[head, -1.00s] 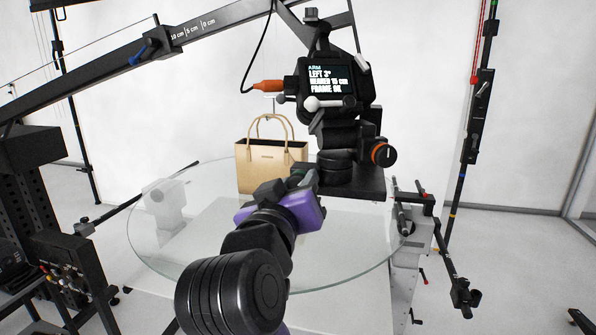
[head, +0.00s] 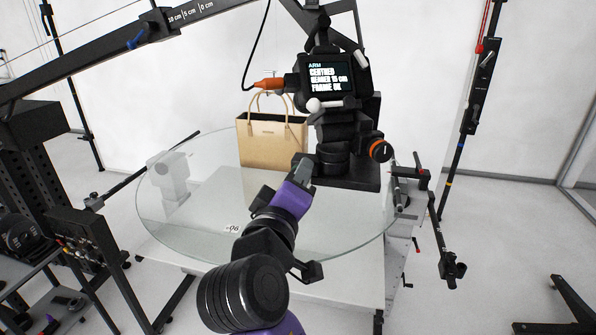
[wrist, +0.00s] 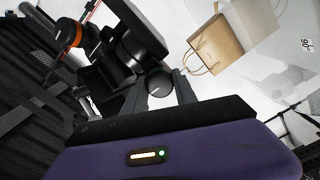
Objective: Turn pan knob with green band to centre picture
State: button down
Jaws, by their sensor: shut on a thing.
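My gripper (head: 303,164) reaches the lower left of the mount, and my arm hides much of the contact there. In the wrist view my gripper (wrist: 163,84) is shut on a dark round knob (wrist: 157,82), the pan knob by its place low on the mount. No green band can be made out on it. Another knob, with an orange band (head: 380,150), sits on the right; it also shows in the wrist view (wrist: 66,33).
A beige handbag (head: 272,142) stands on the glass turntable (head: 160,222), left of the mount and close to my gripper. A black boom (head: 105,50) crosses at upper left. An orange-tipped cable (head: 268,84) plugs into the camera. Clamps stand at right.

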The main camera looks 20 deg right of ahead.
dwell(0.4)
jog(key=c, duration=1)
grip_release()
jog(key=b+v, duration=0.2)
jog(key=v, duration=0.6)
jog(key=shift+w+r, duration=0.1)
